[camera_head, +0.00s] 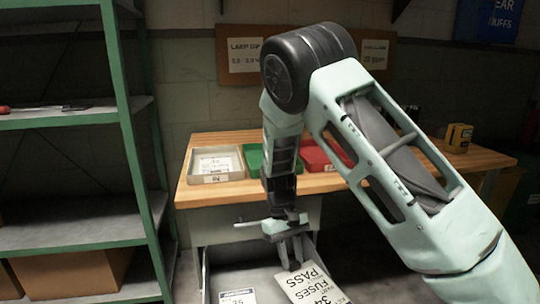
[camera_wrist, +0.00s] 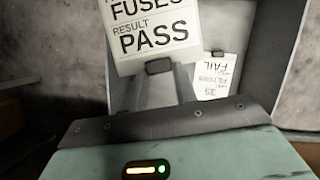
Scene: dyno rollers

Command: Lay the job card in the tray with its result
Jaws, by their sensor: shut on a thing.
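My gripper (camera_head: 292,262) is shut on a white job card (camera_head: 318,287), holding it by an edge. In the wrist view the card (camera_wrist: 150,38) reads "FUSES", "RESULT PASS", in front of the fingers (camera_wrist: 160,72). The head view also shows 34 on it. The gripper is low in front of the bench, over a grey open container (camera_head: 258,275). On the bench are a grey-white tray (camera_head: 240,159) with a card (camera_head: 214,164) in it, a green tray (camera_head: 254,158) and a red tray (camera_head: 316,158). My arm partly hides the green and red trays.
A second card (camera_head: 238,297), 35 FILTERS FAIL in the wrist view (camera_wrist: 214,78), lies in the grey container. Green-framed shelves (camera_head: 125,110) stand at left. A yellow object (camera_head: 458,137) stands on the wooden bench (camera_head: 200,198) at right. Signs hang behind.

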